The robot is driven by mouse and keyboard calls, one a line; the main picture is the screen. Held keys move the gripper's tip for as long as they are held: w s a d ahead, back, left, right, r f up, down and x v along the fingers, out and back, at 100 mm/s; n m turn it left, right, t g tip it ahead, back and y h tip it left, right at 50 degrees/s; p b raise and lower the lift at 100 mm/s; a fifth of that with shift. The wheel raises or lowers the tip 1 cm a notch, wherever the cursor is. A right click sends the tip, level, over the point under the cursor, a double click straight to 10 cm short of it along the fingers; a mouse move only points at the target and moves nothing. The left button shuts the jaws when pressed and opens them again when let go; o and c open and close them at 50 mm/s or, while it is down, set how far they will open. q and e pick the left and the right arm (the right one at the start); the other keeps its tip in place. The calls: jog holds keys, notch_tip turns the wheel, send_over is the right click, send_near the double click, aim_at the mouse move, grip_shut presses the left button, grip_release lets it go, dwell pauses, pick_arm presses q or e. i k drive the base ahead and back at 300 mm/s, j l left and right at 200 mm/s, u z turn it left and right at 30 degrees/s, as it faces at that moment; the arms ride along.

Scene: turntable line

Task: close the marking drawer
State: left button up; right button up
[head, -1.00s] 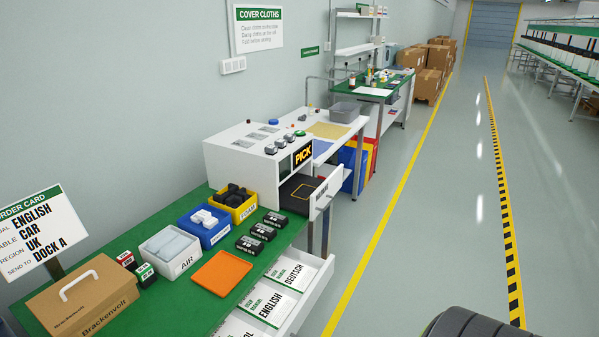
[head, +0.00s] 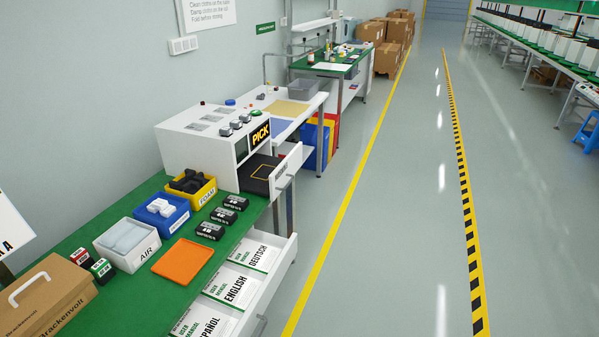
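A white machine (head: 195,140) with a lit PICK display stands at the far end of the green bench. Below the display, a white-fronted drawer (head: 288,172) is pulled out toward the aisle. It has a handle and a small dark label too small to read; I take it to be the marking drawer. A black bed (head: 258,168) with a yellow outline shows inside, and no object shows on it. Neither of my grippers is in view.
A second white drawer (head: 281,268) with manuals stands open under the green bench (head: 130,290), jutting into the aisle. On the bench are an orange tray (head: 182,258), bins, black devices and a brown carton (head: 45,300). The grey floor right of the bench is clear.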

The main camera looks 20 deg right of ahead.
aim_at(265, 175)
jog(key=z, duration=0.4)
jog(key=i+l+u, duration=0.15)
jog(key=i+l, duration=0.7)
